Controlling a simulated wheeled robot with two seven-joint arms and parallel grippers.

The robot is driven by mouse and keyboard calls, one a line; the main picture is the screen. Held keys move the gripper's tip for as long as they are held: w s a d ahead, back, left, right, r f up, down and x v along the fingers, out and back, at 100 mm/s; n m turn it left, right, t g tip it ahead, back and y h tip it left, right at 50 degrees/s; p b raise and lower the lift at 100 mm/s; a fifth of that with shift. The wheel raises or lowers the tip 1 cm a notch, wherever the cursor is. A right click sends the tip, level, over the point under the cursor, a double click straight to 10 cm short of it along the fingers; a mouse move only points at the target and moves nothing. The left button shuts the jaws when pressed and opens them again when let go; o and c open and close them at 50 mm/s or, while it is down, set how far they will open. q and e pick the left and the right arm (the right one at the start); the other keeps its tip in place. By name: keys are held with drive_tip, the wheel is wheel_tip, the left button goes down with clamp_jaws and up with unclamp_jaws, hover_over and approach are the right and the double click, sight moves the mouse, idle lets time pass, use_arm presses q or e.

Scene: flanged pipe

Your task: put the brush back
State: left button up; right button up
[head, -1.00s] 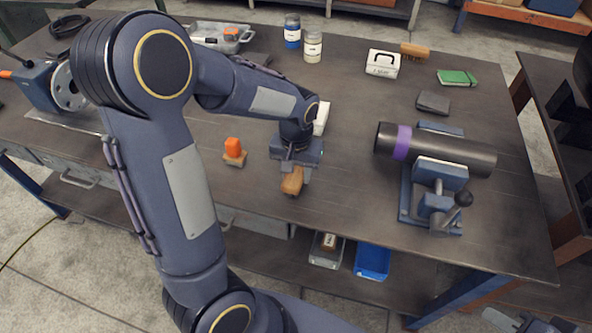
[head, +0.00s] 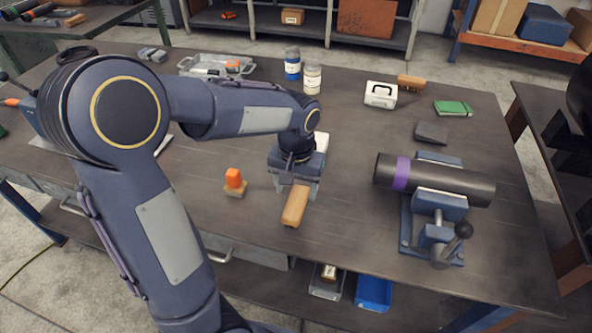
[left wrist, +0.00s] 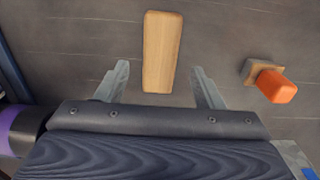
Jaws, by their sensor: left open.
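A plain wooden block (head: 295,206), which looks like the brush with its back up, lies on the bench near the front edge; its underside and any bristles are hidden. My left gripper (head: 296,188) is just behind and above it, open and empty. In the left wrist view the block (left wrist: 162,45) shows lengthwise between the two spread fingers, with a gap on each side, and reaches out past the tips. Another brown brush-like thing (head: 410,82) lies at the back of the bench. My right gripper is not in view.
A dark pipe (head: 450,180) with a purple band rests on a blue vise stand at right. Two jars (head: 312,79), a white box (head: 381,94) and a grey tray (head: 205,64) stand behind. The bench between block and pipe is clear.

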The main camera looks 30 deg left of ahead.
sight(296, 202)
use_arm(q)
wheel_tip(296, 202, up, 6)
drive_tip(key=s+d+t+h, duration=0.2)
drive_tip(key=s, duration=0.6)
drive_tip(key=s+d+m+t+h, duration=0.1)
drive_tip(key=s+d+t, duration=0.1)
drive_tip(key=s, duration=0.7)
drive_tip(key=shift+t+h, duration=0.4)
drive_tip(key=shift+t, duration=0.4)
drive_tip(key=shift+f, duration=0.1)
drive_tip(key=shift+c, duration=0.4)
